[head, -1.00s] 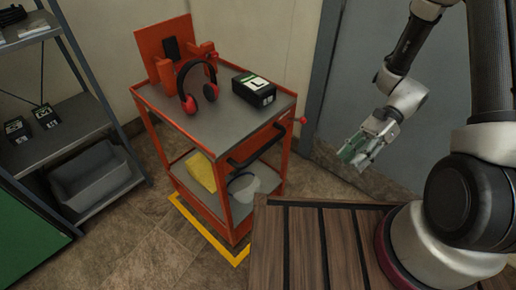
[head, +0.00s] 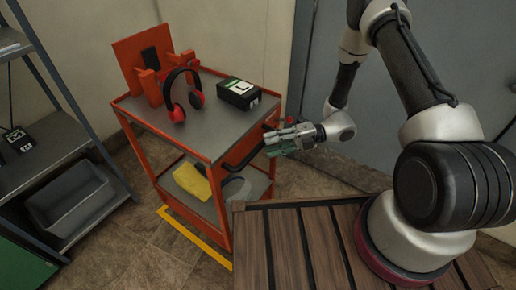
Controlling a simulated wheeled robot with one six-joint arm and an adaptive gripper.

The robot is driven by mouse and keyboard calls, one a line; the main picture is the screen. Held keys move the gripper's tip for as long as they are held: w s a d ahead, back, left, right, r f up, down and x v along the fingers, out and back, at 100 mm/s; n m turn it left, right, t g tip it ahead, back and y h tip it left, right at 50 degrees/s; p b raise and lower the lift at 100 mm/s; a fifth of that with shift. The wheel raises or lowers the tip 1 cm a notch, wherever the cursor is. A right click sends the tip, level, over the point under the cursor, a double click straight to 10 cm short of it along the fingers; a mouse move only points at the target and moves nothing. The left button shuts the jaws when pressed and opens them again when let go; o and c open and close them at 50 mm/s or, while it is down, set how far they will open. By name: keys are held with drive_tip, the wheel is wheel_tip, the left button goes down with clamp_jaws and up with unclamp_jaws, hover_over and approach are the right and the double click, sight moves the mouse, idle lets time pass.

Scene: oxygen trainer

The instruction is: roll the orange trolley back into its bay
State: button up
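The orange trolley (head: 213,200) stands upright by the wall, with a grey top and a lower shelf. Its black handle (head: 245,155) runs along the right side. A yellow floor line (head: 197,239) runs along its lower left and front; the rest of the marked bay is hidden. My gripper (head: 274,144) is beside the right end of the handle, its fingers pointing left toward it. The fingers look apart, with green pads; whether they touch the handle is not clear.
On the trolley are red-black headphones (head: 183,95), a black-green box (head: 240,93) and a yellow item (head: 192,181) below. A grey shelf rack (head: 62,150) stands left. My slatted wooden deck (head: 300,245) is near the trolley's right corner. Floor is clear at lower left.

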sight(259, 146)
drive_tip(key=a, duration=0.5)
drive_tip(key=shift+s+f, duration=0.3)
drive_tip(key=shift+f, duration=0.05)
drive_tip(key=shift+c, duration=0.5)
clamp_jaws()
